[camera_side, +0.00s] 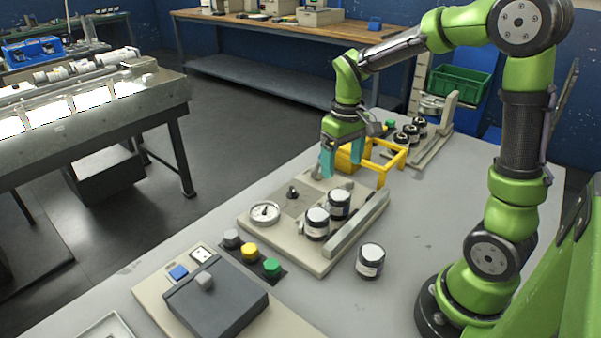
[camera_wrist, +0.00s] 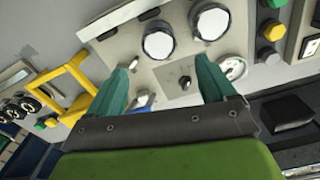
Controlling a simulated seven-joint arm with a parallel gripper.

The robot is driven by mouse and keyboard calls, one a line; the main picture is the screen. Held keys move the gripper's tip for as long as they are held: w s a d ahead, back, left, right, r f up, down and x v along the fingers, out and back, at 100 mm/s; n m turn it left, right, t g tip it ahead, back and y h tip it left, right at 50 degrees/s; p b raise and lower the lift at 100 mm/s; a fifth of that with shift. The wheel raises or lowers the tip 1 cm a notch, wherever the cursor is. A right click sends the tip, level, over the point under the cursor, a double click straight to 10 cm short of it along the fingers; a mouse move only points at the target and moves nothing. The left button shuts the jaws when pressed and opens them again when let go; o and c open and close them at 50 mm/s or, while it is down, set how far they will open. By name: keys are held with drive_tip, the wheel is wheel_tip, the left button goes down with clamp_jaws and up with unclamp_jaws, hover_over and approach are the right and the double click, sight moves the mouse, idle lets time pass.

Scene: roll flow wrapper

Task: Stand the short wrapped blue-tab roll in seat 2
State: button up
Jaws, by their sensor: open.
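My gripper (camera_side: 342,170) is open and empty above the far end of a beige fixture board (camera_side: 262,238). Its teal fingers also show in the wrist view (camera_wrist: 163,80). Two white-topped, dark-banded rolls stand on the board, a near one (camera_side: 317,225) and a far one (camera_side: 339,205). They also show beyond my fingers in the wrist view, one at the middle (camera_wrist: 158,42) and one to its right (camera_wrist: 210,22). A third roll (camera_side: 370,261) stands on the table right of the board. I cannot make out a blue tab on any roll, nor seat numbers.
The board carries a round gauge (camera_side: 265,213), a black knob (camera_side: 292,192) and a raised metal rail (camera_side: 357,224). A yellow frame (camera_side: 384,160) stands behind my gripper. Buttons (camera_side: 250,251) and a grey box (camera_side: 216,306) lie in front.

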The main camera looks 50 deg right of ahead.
drive_tip(key=s+a+r+m+t+y, duration=0.1)
drive_tip(key=s+a+r+t+y, duration=0.1)
drive_tip(key=s+a+r+t, duration=0.5)
drive_tip(key=s+a+r, duration=0.1)
drive_tip(key=s+a, duration=0.2)
drive_tip(key=a, duration=0.1)
drive_tip(key=shift+s+a+r+m, duration=0.3)
drive_tip(key=shift+a, duration=0.1)
idle(0.6)
